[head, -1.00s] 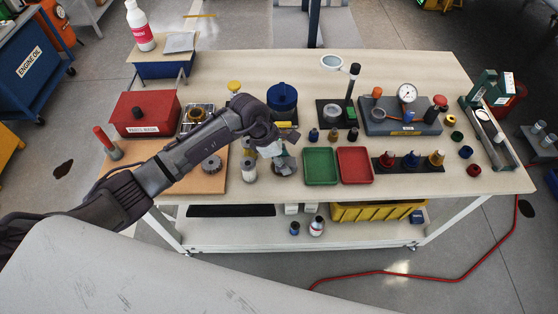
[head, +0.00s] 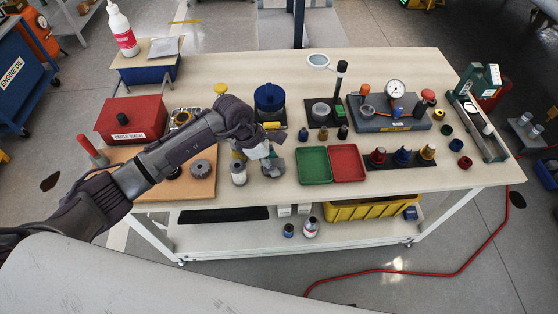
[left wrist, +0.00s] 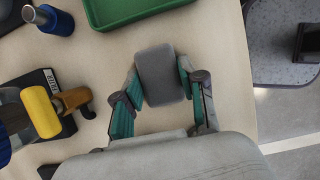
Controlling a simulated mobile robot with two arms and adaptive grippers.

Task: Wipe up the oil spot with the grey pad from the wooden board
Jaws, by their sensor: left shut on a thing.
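My left gripper (head: 272,164) is over the near part of the workbench, left of the green tray. In the left wrist view, its teal-lined fingers (left wrist: 162,92) are shut on the grey pad (left wrist: 160,75), a rounded block. The pad also shows small in the head view (head: 276,167); I cannot tell whether it touches the bench. The wooden board (head: 203,187) lies at the bench's left front, with a gear on it. Dark oil-like spots are on the floor at left (head: 50,182) and at right (head: 517,200). My right gripper is not in view.
The green tray (head: 314,179) and red tray (head: 347,177) lie right of the gripper. A small metal canister (head: 238,174) stands close to its left. A red parts box (head: 132,120) is at the left. A red hose (head: 470,262) crosses the floor.

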